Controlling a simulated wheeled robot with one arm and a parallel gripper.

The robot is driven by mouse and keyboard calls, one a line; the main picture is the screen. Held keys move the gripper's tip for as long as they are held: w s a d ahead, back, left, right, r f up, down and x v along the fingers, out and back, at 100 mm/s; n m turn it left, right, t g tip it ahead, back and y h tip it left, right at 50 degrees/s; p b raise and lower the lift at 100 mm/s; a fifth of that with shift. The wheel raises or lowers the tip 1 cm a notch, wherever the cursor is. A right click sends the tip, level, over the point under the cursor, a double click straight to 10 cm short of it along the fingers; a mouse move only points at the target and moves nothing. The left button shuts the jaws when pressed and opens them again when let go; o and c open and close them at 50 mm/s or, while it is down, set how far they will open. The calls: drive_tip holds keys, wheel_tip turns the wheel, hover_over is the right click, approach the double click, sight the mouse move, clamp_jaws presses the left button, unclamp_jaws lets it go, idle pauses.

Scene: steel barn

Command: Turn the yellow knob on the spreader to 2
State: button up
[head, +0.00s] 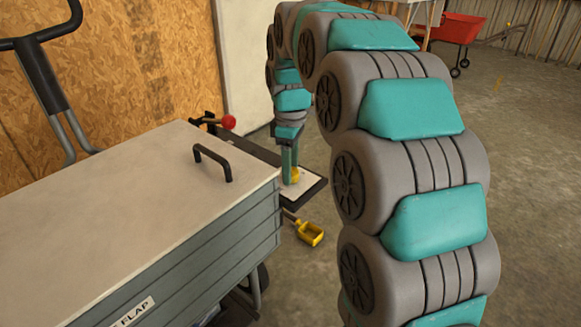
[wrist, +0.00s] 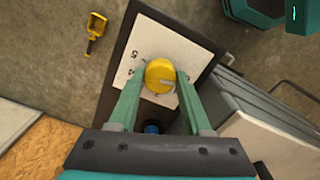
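The yellow knob (wrist: 158,77) sits on a white dial plate (wrist: 185,47) on a dark panel, with a pale pointer mark toward its lower right. A few printed digits show left of it, small and rotated; the other markings are hidden. My gripper (wrist: 161,74) has one teal finger on each side of the knob, with little or no gap; I cannot tell whether they press on it. In the head view, my gripper (head: 290,168) points down at the plate, and a bit of the knob (head: 295,175) shows. The spreader (head: 130,200) has a pale lid and grey ribbed side.
A red ball-ended lever (head: 228,122) stands close behind the panel, left of my gripper. The lid has a black handle (head: 212,162). A yellow scoop-like part (head: 310,234) is below the panel, also in the wrist view (wrist: 95,32). A red wheelbarrow (head: 458,30) is far back; concrete floor is open at right.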

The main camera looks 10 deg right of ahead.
clamp_jaws()
drive_tip(key=shift+m, duration=0.3)
drive_tip(key=m, duration=0.2)
drive_tip(key=shift+m+p, duration=0.4)
drive_tip(key=m, duration=0.4)
drive_tip(key=shift+m+p, duration=0.3)
drive_tip(key=shift+p, duration=0.1)
drive_tip(key=m+p, duration=0.1)
drive_tip(key=m, duration=0.3)
drive_tip(key=shift+m+p, duration=0.3)
drive_tip(key=shift+m, duration=1.5)
